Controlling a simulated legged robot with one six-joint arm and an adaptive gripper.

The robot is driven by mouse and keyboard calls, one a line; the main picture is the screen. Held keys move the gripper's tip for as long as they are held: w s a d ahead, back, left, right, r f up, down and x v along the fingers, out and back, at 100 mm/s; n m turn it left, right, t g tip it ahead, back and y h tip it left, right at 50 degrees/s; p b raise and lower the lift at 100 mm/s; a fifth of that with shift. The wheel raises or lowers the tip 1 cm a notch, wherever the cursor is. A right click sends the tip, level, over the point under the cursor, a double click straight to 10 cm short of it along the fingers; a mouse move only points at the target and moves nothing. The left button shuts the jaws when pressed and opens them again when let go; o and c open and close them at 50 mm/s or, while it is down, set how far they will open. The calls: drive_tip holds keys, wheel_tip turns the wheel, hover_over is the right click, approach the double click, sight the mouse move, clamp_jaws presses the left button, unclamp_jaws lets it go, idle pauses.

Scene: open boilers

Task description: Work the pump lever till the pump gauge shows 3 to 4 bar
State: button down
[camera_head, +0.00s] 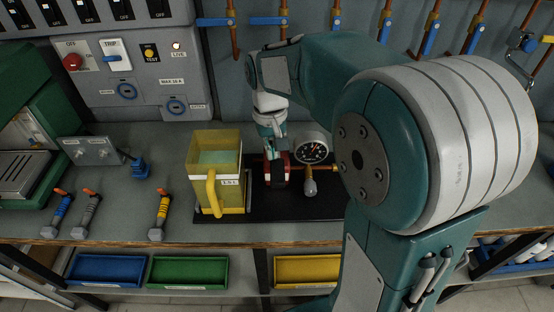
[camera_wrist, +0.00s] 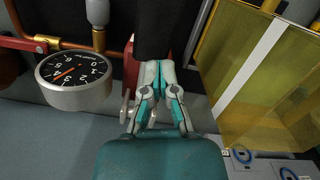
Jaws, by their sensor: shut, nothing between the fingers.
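The pump gauge (camera_head: 314,148) is a round black dial with a pale rim, right of my gripper. It also shows in the wrist view (camera_wrist: 75,74), rotated; its red needle lies on the left side of the dial, but I cannot read the value surely. The red pump body (camera_head: 275,172) sits on a black base plate (camera_head: 320,205). A broad black part (camera_wrist: 157,28), apparently the pump lever, lies just beyond my fingertips. My gripper (camera_wrist: 158,68) is shut and empty, its tips close to that part; contact is unclear. In the head view, my gripper (camera_head: 273,150) is partly hidden.
A yellow transparent jug (camera_head: 232,195) stands left of the pump. Several coloured-handled tools (camera_head: 160,212) lie at the left. A switch panel (camera_head: 115,55) stands behind. My arm covers the right side of the bench.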

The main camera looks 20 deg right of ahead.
wheel_tip(320, 180, up, 12)
drive_tip(key=w, duration=0.1)
drive_tip(key=shift+w, duration=0.15)
drive_tip(key=shift+f, duration=0.1)
idle(1.0)
drive_tip(key=s+f+t, duration=0.2)
drive_tip(key=s+t, duration=0.1)
drive_tip(key=s, duration=0.6)
drive_tip(key=s+f+t, duration=0.3)
drive_tip(key=s, duration=0.6)
drive_tip(key=shift+f+t, duration=0.3)
drive_tip(key=shift+t, duration=0.1)
